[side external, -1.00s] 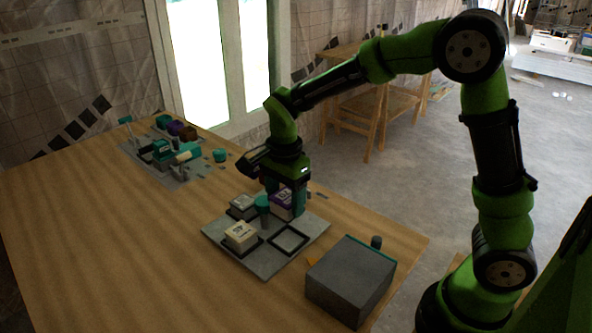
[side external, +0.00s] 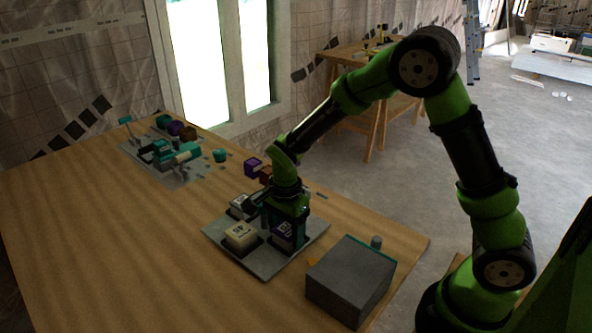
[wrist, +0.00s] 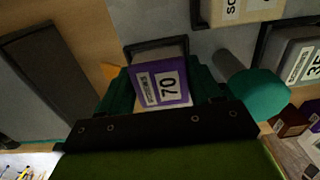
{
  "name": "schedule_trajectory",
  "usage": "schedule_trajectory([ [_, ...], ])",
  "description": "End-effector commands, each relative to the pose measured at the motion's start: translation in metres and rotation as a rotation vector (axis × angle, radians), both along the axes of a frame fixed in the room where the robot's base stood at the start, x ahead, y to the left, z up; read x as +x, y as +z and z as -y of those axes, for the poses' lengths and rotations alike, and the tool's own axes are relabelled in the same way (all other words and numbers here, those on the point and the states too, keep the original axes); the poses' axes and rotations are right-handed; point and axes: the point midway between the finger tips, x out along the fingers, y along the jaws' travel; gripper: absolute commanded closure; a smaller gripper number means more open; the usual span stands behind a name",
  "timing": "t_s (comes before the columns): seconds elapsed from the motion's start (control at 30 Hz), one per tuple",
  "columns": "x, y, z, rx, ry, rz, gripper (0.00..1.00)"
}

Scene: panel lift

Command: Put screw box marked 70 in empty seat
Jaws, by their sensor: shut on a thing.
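My gripper (side external: 286,228) is shut on the purple screw box (side external: 282,231) with a white label. In the wrist view the label reads 70 on the box (wrist: 162,82), held upright between the teal fingers (wrist: 160,90). The black-framed seat (wrist: 157,47) shows just beyond the box, partly covered by it. The box is over or at this seat at the front right of the grey panel (side external: 262,271). I cannot tell whether its base is inside the frame.
A cream box (side external: 240,236) and a grey box (side external: 240,204) stand in other seats. A teal knob (wrist: 262,94) rises close to my right finger in the wrist view. A large grey block (side external: 348,281) stands to the right. The table's left front is clear.

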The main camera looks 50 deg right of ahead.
Motion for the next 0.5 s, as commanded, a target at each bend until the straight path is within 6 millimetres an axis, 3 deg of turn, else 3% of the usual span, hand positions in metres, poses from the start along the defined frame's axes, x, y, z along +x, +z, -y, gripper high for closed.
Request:
schedule_trajectory([
  [0.4,-0.001,-0.013,0.000,0.000,-0.001,-0.003,0.78],
  [0.43,-0.002,-0.014,0.000,0.000,-0.001,-0.005,0.34],
  [0.5,-0.002,-0.014,-0.001,0.000,-0.001,-0.007,0.25],
])
